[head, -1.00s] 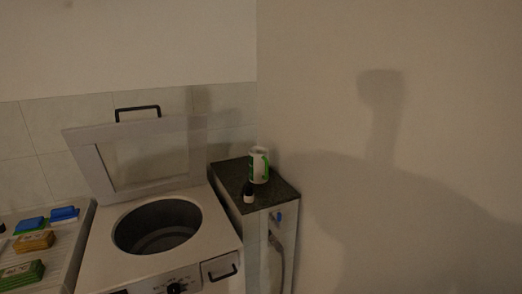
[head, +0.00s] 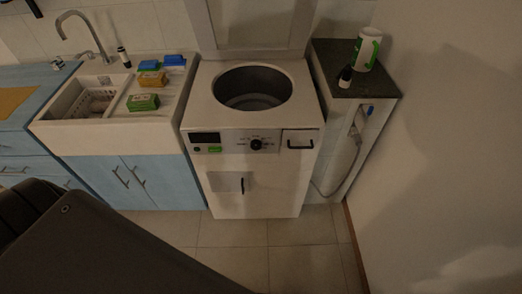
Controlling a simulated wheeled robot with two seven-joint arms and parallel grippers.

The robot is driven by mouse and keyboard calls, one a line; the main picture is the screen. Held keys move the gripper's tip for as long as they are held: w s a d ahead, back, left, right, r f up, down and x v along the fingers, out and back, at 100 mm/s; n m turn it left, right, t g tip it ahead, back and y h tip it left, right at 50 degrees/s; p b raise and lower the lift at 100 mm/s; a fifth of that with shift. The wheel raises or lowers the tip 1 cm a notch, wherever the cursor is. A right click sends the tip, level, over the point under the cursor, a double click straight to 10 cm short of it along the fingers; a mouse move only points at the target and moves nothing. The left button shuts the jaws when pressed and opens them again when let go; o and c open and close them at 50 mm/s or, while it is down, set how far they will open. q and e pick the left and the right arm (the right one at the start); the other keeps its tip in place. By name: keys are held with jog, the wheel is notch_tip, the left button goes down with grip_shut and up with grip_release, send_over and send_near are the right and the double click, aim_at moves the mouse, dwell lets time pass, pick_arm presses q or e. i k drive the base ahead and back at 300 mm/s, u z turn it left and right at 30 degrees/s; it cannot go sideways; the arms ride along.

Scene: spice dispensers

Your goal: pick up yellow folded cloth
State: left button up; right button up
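A small yellow-orange block-like item (head: 153,79) lies on the ribbed drainboard of the white sink in the head view. It may be the yellow folded cloth, but it is too small to be sure. A green item (head: 143,102) lies in front of it, and two blue items (head: 149,65) (head: 174,60) lie behind it. A flat yellow-tan piece (head: 16,101) lies on the blue counter at the far left, cut off by the picture edge; I cannot tell whether it is cloth or board. Neither gripper is in view.
The sink (head: 102,134) stands over blue cabinets, left of a white top-loading washer (head: 217,112) with its lid up. A dark-topped stand (head: 327,59) at right holds a white-green container (head: 367,48) and small bottle (head: 345,77). Tiled floor (head: 295,232) in front is clear.

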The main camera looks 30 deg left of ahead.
aim_at(147, 79)
jog(key=u, duration=3.9)
jog(key=i, duration=3.1)
jog(key=z, duration=2.65)
